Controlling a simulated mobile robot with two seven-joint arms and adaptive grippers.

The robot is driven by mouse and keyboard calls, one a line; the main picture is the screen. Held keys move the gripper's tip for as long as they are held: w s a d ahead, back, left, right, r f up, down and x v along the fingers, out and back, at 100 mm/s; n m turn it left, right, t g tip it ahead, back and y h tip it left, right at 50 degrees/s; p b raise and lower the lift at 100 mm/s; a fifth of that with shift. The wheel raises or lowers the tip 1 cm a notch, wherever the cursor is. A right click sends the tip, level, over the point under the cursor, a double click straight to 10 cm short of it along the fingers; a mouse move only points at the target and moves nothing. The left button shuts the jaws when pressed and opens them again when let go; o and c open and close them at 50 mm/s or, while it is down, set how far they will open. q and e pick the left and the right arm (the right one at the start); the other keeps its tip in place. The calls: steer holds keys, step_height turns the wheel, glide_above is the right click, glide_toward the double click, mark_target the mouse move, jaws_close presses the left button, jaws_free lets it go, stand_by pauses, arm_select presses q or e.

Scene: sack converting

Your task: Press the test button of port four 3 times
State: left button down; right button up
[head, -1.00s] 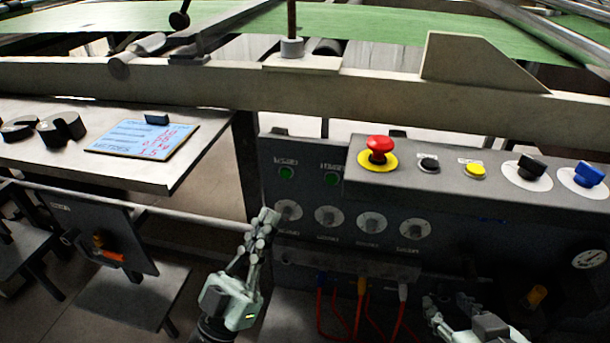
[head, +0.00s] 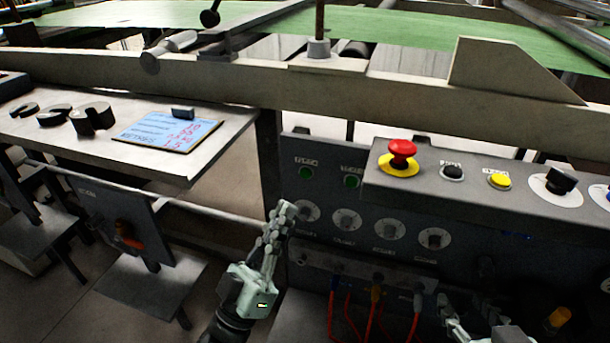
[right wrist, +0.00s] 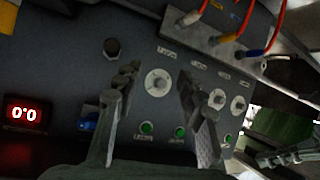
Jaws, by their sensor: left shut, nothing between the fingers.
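A dark control panel (head: 330,190) carries a row of round white-ringed dials or knobs (head: 390,229) with small labels I cannot read. Below them is a strip of ports with a blue plug (head: 337,267), a yellow plug (head: 377,279) and a white plug (head: 418,288) on red cables. I cannot tell which part is port four's test button. My left gripper (head: 286,208) is shut and empty, its tips in front of or beside the leftmost dial; contact is unclear. My right gripper (head: 450,308) is low at right. In the right wrist view its fingers (right wrist: 158,78) are spread, facing the panel.
A red emergency button (head: 402,153), a black button (head: 453,172) and a yellow button (head: 499,181) sit on the ledge above. A red digital display (right wrist: 24,114) shows zeros. A side table (head: 60,140) stands at left.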

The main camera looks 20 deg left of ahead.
mark_target(305, 174)
arm_select(q)
steer(key=w+b, duration=0.1)
steer(key=w, duration=0.5)
steer(key=shift+w+d+b, duration=0.15)
steer(key=shift+w+b, duration=0.2)
steer(key=shift+w, duration=0.05)
arm_select(e)
steer(key=w+a+r+t+y, duration=0.2)
steer(key=a+r+t, duration=0.2)
steer(key=r, duration=0.4)
steer(key=shift+a+r+y, duration=0.25)
steer(key=shift+a+y, duration=0.15)
steer(key=shift+a, duration=0.3)
arm_select(q)
steer(key=shift+w, duration=0.1)
steer(key=shift+w, duration=0.35)
arm_select(e)
steer(key=shift+s+f, duration=0.1)
steer(key=shift+f, duration=0.1)
